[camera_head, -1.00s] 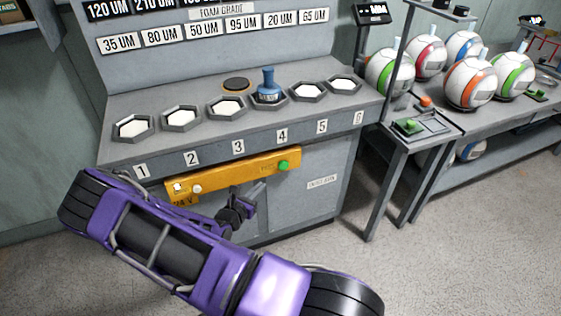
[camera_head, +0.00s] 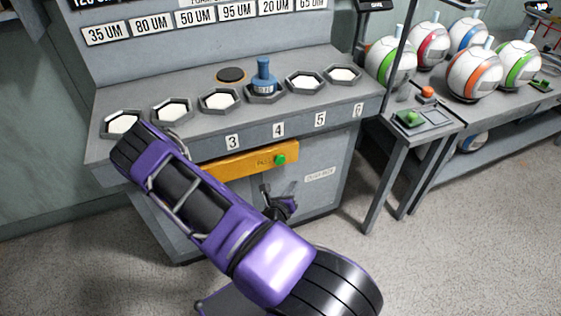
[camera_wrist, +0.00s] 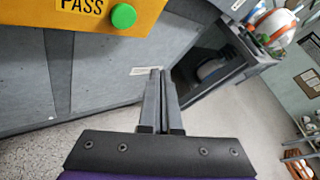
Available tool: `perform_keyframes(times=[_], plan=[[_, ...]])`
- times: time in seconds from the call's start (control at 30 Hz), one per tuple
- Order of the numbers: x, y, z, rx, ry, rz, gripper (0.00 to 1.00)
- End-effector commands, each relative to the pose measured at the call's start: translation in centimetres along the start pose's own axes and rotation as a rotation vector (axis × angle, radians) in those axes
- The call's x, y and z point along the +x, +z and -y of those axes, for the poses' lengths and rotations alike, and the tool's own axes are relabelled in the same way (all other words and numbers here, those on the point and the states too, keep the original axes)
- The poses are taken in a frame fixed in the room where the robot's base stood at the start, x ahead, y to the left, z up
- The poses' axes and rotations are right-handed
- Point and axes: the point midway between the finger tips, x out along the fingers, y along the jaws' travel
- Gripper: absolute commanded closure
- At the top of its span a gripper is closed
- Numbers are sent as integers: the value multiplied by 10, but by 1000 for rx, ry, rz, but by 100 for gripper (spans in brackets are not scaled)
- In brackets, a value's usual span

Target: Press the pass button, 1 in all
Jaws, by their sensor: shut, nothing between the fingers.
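The pass button is a round green knob (camera_head: 280,159) at the right end of a yellow panel (camera_head: 231,164) on the front of the grey workbench. In the wrist view the green button (camera_wrist: 124,16) is at the top, beside a PASS label on the yellow panel (camera_wrist: 30,14). My gripper (camera_head: 266,190) is shut and empty, below the button in the head view. In the wrist view its fingertips (camera_wrist: 158,72) are together, below and to the right of the button, apart from it. My purple arm hides the panel's left part.
The bench top has a row of hexagonal holders, one with a blue stamp-like object (camera_head: 263,78). A small side stand (camera_head: 422,124) with green and orange buttons is at right. Several striped balls sit on a table behind it. The floor in front is clear.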

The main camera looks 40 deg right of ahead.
Motion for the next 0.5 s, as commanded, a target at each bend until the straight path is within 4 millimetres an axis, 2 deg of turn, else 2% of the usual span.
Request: perform_keyframes(times=[0.5], plan=[[46,34,-34,4,0,2,100]])
